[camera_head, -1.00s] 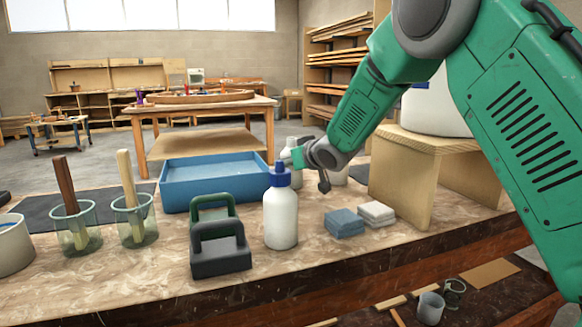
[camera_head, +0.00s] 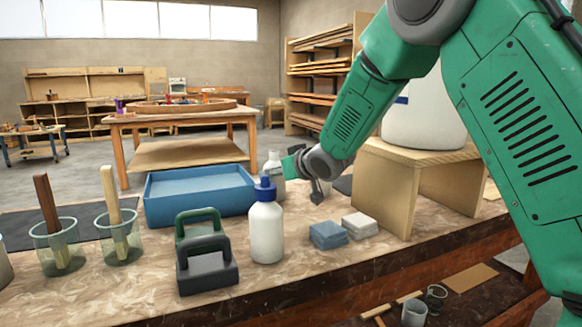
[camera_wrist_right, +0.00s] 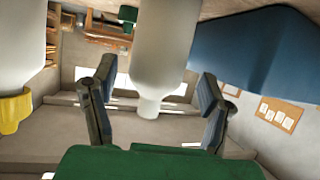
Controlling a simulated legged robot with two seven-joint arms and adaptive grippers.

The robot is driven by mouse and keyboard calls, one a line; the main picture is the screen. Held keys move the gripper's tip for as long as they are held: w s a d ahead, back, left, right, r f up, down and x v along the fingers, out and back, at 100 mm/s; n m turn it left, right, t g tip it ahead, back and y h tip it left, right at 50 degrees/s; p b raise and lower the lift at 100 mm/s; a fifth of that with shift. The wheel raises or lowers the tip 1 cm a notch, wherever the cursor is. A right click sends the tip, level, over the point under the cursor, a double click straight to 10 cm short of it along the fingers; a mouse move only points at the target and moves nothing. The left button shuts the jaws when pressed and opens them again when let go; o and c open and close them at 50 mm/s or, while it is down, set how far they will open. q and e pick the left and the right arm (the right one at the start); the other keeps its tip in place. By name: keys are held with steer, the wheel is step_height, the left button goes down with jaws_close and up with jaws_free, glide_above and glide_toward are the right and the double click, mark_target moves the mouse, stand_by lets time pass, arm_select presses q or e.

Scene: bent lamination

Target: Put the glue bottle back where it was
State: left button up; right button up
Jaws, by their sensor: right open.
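A white bottle with a blue cap (camera_head: 266,232) stands upright near the front of the workbench. A second pale bottle (camera_head: 273,166) stands behind it, beside my right gripper (camera_head: 303,178). In the right wrist view, which looks inverted, a white bottle with a pale nozzle (camera_wrist_right: 163,45) lies between the spread fingers of my right gripper (camera_wrist_right: 155,100), with gaps on both sides. Another white bottle with a yellow cap (camera_wrist_right: 15,105) is at the left edge there. I cannot tell which bottle is the glue bottle. My left gripper is not in view.
A blue tray (camera_head: 160,212) is behind the sanding blocks (camera_head: 207,270). Blue and white folded cloths (camera_head: 328,236) lie right of the blue-capped bottle. A wooden stand (camera_head: 385,195) bears a large white container (camera_head: 425,120). Cups with sticks (camera_head: 118,250) stand at left.

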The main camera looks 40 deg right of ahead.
steer(key=p+v, duration=0.1)
steer(key=v, duration=0.7)
steer(key=shift+d+p, duration=0.2)
steer(key=shift+p, duration=0.1)
steer(key=shift+w, duration=0.1)
steer(key=shift+d+f, duration=0.1)
